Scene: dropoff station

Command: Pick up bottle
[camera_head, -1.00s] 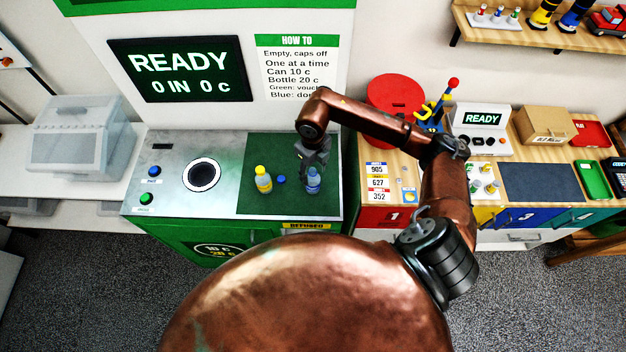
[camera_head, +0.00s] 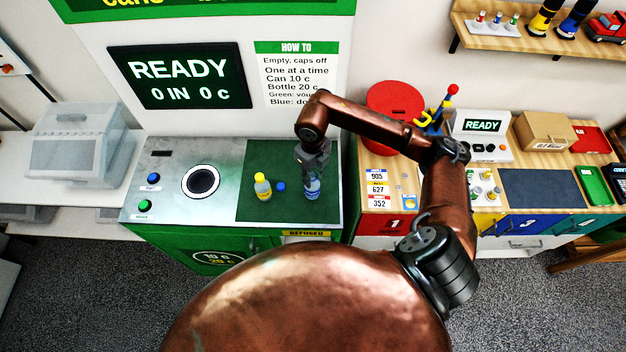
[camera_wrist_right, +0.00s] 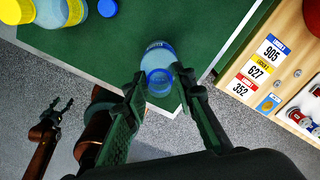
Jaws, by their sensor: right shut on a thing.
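A clear, blue-tinted bottle (camera_head: 312,189) with a blue label is at the right of the green mat (camera_head: 262,205). My right gripper (camera_head: 314,160) comes down on it from above and is shut on it. In the right wrist view the bottle (camera_wrist_right: 158,65) is between the two fingertips (camera_wrist_right: 160,80); whether its base touches the mat is hard to tell. My left gripper (camera_wrist_right: 60,106) shows small in the right wrist view, fingers apart and empty, away from the bottles.
A READY screen (camera_head: 180,76) stands behind.

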